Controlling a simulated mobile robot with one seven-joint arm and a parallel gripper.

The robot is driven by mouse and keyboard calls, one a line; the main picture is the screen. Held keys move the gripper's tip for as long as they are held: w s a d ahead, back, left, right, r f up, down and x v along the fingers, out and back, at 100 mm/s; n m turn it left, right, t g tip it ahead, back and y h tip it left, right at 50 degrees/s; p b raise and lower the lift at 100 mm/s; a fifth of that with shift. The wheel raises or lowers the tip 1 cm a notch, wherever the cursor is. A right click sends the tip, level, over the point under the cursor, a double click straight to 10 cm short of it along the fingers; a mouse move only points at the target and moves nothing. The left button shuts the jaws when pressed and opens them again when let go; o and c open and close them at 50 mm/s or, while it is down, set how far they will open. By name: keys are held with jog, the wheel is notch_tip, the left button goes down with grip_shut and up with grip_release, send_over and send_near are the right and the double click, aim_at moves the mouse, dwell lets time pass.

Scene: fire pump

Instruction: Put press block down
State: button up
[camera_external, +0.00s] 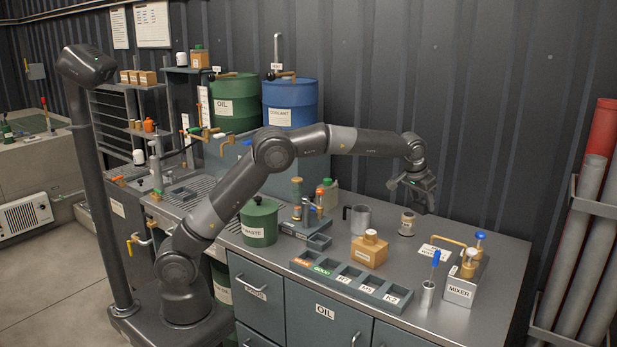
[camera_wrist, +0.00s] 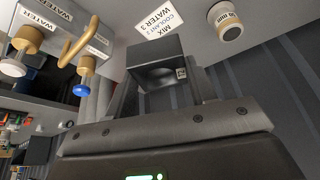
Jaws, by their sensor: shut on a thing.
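The press block (camera_wrist: 152,50) is a dark grey block with a small marked label on one face. In the wrist view it sits between the two fingers of my gripper (camera_wrist: 160,75), which is shut on it. In the external view my gripper (camera_external: 424,187) is above the back right part of the steel bench (camera_external: 345,262). The block is hard to tell from the dark fingers there. It appears held in the air, apart from the bench top.
A small labelled jar (camera_external: 407,223) stands below and left of my gripper.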

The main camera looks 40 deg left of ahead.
notch_tip(320, 180, down, 19)
jog(key=shift+f, duration=0.2)
dwell(0.4)
jog(key=o, duration=1.2)
jog(key=shift+f, duration=0.15)
